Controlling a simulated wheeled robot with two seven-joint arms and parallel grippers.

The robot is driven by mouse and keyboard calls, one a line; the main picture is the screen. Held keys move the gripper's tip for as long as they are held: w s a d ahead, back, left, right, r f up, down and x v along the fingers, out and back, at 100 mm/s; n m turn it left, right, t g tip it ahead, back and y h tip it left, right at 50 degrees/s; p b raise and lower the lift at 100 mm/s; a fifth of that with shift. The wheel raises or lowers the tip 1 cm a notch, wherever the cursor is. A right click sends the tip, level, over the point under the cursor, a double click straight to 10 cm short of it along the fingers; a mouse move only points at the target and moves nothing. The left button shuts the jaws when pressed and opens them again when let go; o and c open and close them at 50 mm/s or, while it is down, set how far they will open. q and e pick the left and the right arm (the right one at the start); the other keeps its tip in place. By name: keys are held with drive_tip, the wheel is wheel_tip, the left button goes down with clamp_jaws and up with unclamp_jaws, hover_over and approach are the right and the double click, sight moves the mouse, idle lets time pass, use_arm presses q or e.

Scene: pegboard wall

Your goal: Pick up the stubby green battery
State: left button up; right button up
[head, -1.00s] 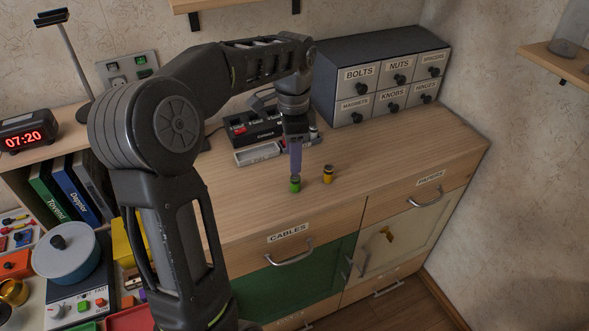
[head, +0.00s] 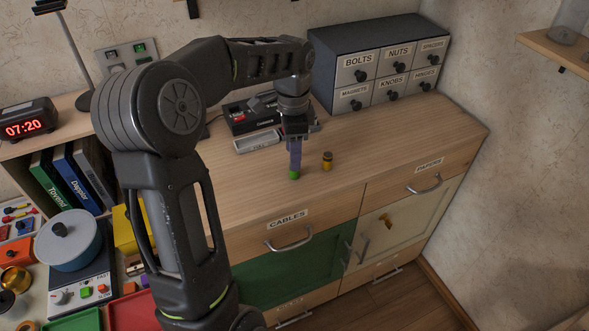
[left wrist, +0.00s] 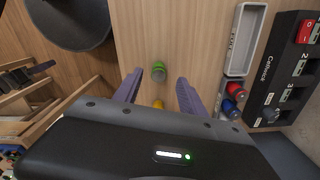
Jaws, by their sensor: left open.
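The stubby green battery (head: 294,175) stands upright on the wooden cabinet top, left of a yellow battery (head: 327,161). My left gripper (head: 295,167) points down over the green battery, and its purple finger hides the battery's upper part. In the left wrist view, the two fingers are apart, with the green battery (left wrist: 159,71) in line with the gap, near the fingertips. The yellow battery (left wrist: 158,104) shows farther down in that gap, partly hidden by the gripper body. The left gripper is open and empty. My right gripper is not in view.
A black charger (left wrist: 287,80) with a grey tray (left wrist: 246,40) lies behind the gripper. Red (left wrist: 236,90) and blue (left wrist: 230,107) batteries are beside the tray. A labelled drawer unit (head: 375,65) stands at the back. The cabinet top on the right is clear.

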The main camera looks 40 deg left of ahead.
use_arm(q)
wheel_tip(320, 180, down, 5)
drive_tip(key=shift+d+r+p, duration=0.1)
drive_tip(key=shift+r+p, duration=0.1)
drive_tip(key=shift+p, duration=0.1)
drive_tip(key=shift+c, duration=0.6)
clamp_jaws()
